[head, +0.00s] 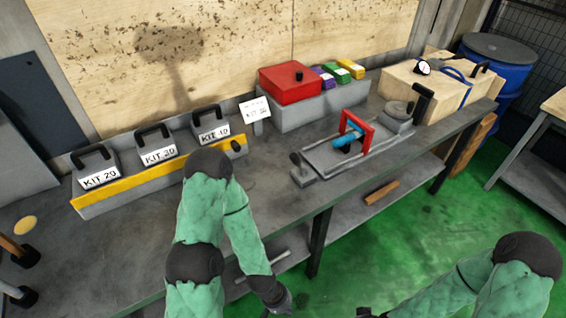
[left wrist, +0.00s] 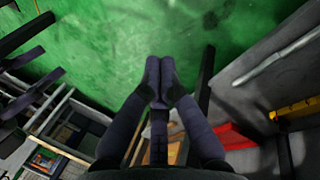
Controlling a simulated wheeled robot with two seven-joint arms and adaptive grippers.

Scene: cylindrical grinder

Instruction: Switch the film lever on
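No part is marked as the film lever. A black upright handle (head: 422,102) stands at the right end of the grey bench fixture (head: 325,160), beside a round grey part (head: 397,112). I cannot tell whether this handle is the film lever or what state it is in. The fixture carries a red frame (head: 368,136) and a blue cylinder (head: 348,138). My left gripper (head: 284,303) is low at the bench's front edge, away from the fixture. In the left wrist view its fingertips (left wrist: 159,68) meet with nothing between them. My right gripper (head: 370,314) barely shows at the bottom edge.
Several KIT boxes (head: 158,152) with black handles stand behind a yellow-edged rail (head: 150,181). A red box (head: 290,82) sits on a grey block at the back. A wooden crate (head: 405,81) and blue barrel (head: 497,62) are at right. Green floor (head: 425,220) lies clear in front.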

